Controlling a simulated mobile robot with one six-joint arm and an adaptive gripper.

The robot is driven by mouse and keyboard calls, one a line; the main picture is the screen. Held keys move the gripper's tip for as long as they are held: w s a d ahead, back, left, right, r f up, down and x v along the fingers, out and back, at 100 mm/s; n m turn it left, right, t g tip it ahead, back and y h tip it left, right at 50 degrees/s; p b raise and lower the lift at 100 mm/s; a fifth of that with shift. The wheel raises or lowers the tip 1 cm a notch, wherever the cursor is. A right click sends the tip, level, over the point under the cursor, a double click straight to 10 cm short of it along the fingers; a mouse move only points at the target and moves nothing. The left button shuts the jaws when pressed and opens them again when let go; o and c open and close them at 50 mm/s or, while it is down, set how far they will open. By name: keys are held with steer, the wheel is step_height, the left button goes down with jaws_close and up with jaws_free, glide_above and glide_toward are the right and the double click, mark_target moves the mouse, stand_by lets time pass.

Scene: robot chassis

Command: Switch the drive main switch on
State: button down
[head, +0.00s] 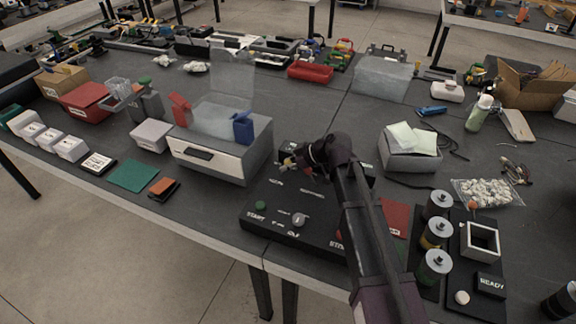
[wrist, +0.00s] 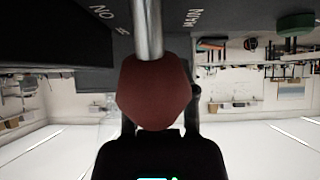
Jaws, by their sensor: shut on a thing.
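A black control panel (head: 275,222) lies on the table in the head view, with white lettering. In the wrist view a metal lever (wrist: 148,35) comes out of its dark face (wrist: 75,25) and ends in a dark red knob (wrist: 154,92). Lettering that reads like MAIN stands beside the lever. My gripper (head: 288,163) is over the panel's far side; in the wrist view its fingers (wrist: 162,100) are shut on the red knob, one on each side. In the head view the lever and knob are mostly hidden by my gripper and arm.
The panel carries a green START button (head: 260,205) and a grey rotary knob (head: 298,219). A grey box machine (head: 215,158) with a blue clip stands close to the left.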

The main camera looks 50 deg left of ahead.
steer(key=shift+c, duration=2)
jaws_free()
steer(key=shift+a+r, duration=0.15)
steer(key=shift+r, duration=0.1)
